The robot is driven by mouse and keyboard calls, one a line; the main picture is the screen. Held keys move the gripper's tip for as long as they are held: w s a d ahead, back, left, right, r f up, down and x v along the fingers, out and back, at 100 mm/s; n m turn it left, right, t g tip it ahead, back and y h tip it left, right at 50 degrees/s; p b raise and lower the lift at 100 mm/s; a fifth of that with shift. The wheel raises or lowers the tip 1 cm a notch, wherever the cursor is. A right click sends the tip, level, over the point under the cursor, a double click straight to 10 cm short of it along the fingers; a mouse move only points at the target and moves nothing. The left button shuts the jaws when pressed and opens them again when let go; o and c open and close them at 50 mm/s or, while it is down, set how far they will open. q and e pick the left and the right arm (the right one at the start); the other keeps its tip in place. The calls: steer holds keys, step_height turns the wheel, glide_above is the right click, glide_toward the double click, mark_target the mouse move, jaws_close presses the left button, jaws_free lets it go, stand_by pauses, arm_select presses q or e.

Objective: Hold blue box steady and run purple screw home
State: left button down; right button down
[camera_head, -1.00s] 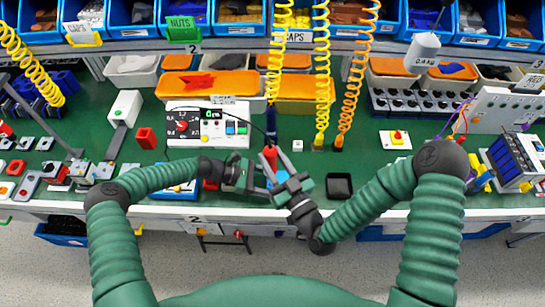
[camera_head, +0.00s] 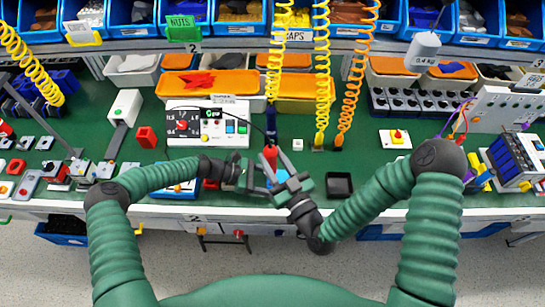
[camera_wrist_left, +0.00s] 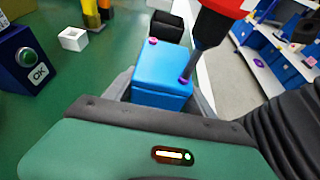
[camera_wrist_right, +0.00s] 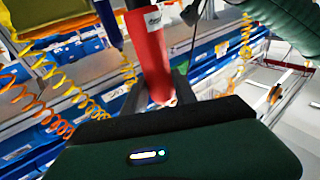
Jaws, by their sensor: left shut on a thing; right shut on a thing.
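The blue box (camera_wrist_left: 162,72) sits between the fingers of my left gripper (camera_wrist_left: 163,92), which is shut on it. A purple screw (camera_wrist_left: 185,79) is at its near right corner, and another purple screw (camera_wrist_left: 152,41) shows at a far corner. A red power screwdriver (camera_wrist_right: 148,50) is in my right gripper (camera_wrist_right: 160,90), shut on its red body. In the left wrist view, the dark shaft of the screwdriver (camera_wrist_left: 203,50) comes down at the near right screw; its tip appears to touch the head. In the head view, both grippers meet at the bench's front edge, partly hiding the box.
A black tray (camera_head: 339,185) lies right of the grippers. Behind them stands a white panel with a dial and display (camera_head: 210,127). Yellow coiled hoses (camera_head: 322,80) and an orange one (camera_head: 357,80) hang above the bench. Some green bench top is clear to the right.

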mark_target(271, 147)
stand_by(0.4)
steer(key=shift+r, duration=2.3)
arm_select(q)
steer(key=shift+c, duration=1.2)
jaws_free()
